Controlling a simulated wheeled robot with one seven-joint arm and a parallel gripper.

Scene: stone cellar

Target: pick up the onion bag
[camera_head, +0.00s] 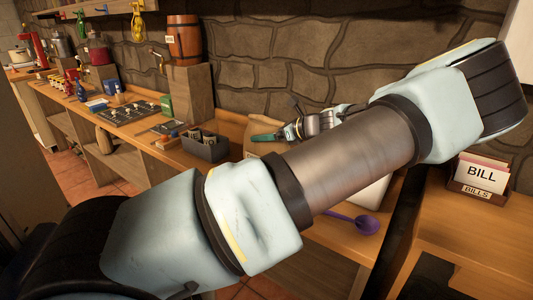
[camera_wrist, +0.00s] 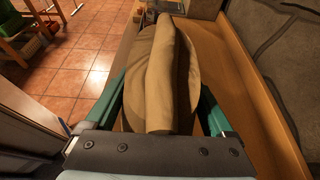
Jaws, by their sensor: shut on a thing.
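The onion bag (camera_wrist: 170,75) is a brown sack with a rolled fold along its top, filling the middle of the wrist view. My gripper (camera_wrist: 160,105) has a green finger on each side of it and is shut on it. In the head view my gripper (camera_head: 268,137) is over the wooden counter, partly behind my own arm. A tan surface (camera_head: 258,126) beside the green finger there looks like the bag, mostly hidden. I cannot tell whether the bag touches the counter.
A dark grey bin (camera_head: 205,147) stands on the counter (camera_head: 180,158) left of my gripper. A purple spoon (camera_head: 366,223) lies near the front edge. A bill holder (camera_head: 480,188) stands at the right. A wooden barrel (camera_head: 184,40) and stone wall are behind.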

